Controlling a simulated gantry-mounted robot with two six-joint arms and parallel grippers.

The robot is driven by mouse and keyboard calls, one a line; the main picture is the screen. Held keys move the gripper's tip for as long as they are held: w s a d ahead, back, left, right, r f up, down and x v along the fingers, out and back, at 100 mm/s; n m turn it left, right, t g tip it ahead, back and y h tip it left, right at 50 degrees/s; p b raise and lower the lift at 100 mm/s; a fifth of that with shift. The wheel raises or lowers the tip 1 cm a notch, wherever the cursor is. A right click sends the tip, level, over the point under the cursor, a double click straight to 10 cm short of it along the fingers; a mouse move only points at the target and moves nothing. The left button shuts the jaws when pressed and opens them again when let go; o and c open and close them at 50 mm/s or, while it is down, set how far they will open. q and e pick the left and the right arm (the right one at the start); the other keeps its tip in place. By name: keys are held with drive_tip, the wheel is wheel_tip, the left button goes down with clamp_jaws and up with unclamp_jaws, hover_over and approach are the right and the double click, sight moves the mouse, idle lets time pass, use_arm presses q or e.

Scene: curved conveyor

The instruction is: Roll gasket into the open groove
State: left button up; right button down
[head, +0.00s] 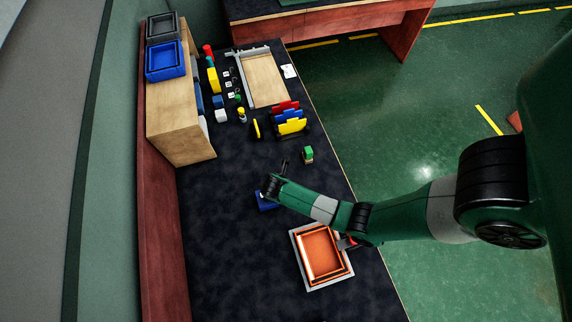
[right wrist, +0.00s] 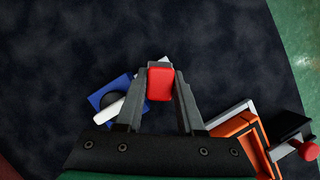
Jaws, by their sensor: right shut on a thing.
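My right gripper (right wrist: 160,88) is shut on a red block-shaped handle (right wrist: 160,82) in the right wrist view. A white rod (right wrist: 112,110) shows behind its left finger; whether it joins the red handle I cannot tell. Beneath lies a blue block (right wrist: 101,96) with a dark round spot, also partly seen in the head view (head: 265,203). The orange frame (head: 307,262) with dark inner edging lies on a pale base plate (head: 298,243), below and right of the gripper; its corner shows in the right wrist view (right wrist: 241,125). The gasket and groove are not clearly distinguishable. My left gripper is out of view.
A black block with a red knob (right wrist: 307,150) stands beside the frame. A green-topped block (head: 308,154), coloured cards in a rack (head: 290,120) and a wooden tray (head: 264,80) stand farther back. A wooden shelf (head: 178,120) borders the left. The dark tabletop (head: 225,240) left of the frame is clear.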

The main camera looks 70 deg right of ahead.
drive_tip(key=shift+f+b, duration=0.3)
drive_tip(key=shift+f, duration=0.2)
idle(0.3)
drive_tip(key=shift+f, duration=0.15)
idle(1.3)
drive_tip(key=shift+p, duration=0.3)
wheel_tip(320, 180, up, 7)
drive_tip(key=p, duration=0.8)
drive_tip(key=shift+r, duration=0.2)
drive_tip(key=shift+f, duration=0.1)
